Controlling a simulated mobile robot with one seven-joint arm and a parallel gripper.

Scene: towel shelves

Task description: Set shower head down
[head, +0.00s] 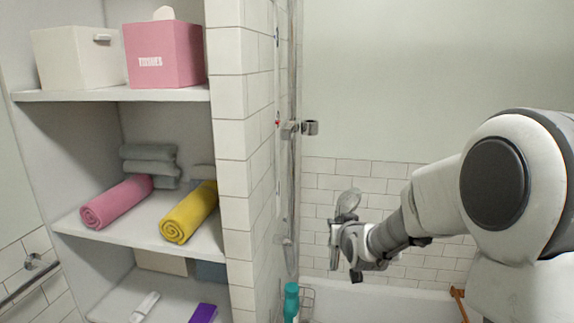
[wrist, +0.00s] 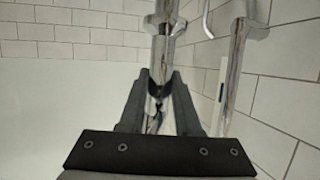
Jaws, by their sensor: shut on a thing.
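The chrome shower head (head: 348,203) is in the head view, right of the tiled partition and clear of the wall rail. My gripper (head: 338,240) is just below its head end and is shut on it. In the wrist view, my gripper (wrist: 158,85) has its dark fingers on either side of the chrome handle of the shower head (wrist: 163,48), whose upper end runs out of the picture. A wall bracket (head: 310,128) on the vertical chrome rail (head: 291,190) looks empty, above and left of my gripper.
The bathtub (head: 390,296) lies below, its inside open. A teal bottle (head: 291,300) stands by a wire rack (head: 307,302) near the partition. A brown-handled thing (head: 458,298) is at the right. Shelves at left hold a pink towel (head: 115,203) and a yellow towel (head: 188,213).

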